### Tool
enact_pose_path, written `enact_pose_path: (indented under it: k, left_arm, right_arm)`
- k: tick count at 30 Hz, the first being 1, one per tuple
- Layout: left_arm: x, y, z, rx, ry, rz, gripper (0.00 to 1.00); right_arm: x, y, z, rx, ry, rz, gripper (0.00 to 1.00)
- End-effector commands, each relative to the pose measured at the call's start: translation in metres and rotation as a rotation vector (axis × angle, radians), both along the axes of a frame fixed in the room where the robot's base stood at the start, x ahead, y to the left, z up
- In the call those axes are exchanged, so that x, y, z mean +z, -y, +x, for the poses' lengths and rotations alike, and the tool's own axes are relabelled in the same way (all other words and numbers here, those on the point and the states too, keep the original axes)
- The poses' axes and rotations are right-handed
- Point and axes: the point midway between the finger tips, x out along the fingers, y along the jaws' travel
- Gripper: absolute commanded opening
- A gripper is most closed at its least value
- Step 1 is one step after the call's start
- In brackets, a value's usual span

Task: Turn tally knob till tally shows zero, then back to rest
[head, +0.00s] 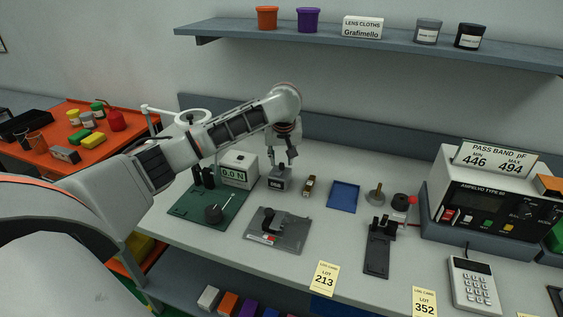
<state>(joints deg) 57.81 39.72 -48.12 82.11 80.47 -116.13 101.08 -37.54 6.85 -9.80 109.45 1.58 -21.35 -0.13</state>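The tally (279,184) is a small dark grey box with a light number window on its front, standing at the back middle of the bench. Its digits are too small to read surely. My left gripper (281,161) points down just above the tally, with its two fingers apart. I cannot make out the tally's knob, and I cannot tell whether the fingers touch the box. My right gripper is not in view.
A grey fixture (290,236) lies in front, a brown-and-brass piece (309,186) and blue tray (344,196) to the right. The meter (470,215) stands far right; a shelf (390,42) hangs above.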

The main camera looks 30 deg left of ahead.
Motion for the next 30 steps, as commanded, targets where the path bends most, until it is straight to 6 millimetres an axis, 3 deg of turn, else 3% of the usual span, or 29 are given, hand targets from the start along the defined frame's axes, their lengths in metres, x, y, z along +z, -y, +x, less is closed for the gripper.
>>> enact_pose_path:
  k: [6, 15, 16, 19, 30]
  left_arm:
    - [-0.020, -0.004, 0.006, 0.000, -0.001, -0.002, 0.30]
    - [-0.023, -0.005, 0.008, -0.002, 0.000, -0.002, 0.30]
    - [-0.023, -0.005, 0.008, -0.002, 0.000, -0.002, 0.27]
    - [-0.022, -0.005, 0.007, -0.002, 0.000, -0.002, 0.01]
    - [-0.022, -0.005, 0.007, -0.022, 0.000, -0.002, 0.00]
  right_arm:
    - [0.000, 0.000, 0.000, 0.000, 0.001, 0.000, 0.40]
    - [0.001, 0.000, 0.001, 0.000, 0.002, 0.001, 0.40]
    - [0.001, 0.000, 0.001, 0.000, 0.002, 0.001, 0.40]
    - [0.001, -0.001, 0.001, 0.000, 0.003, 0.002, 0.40]
    - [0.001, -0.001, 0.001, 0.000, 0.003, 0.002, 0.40]
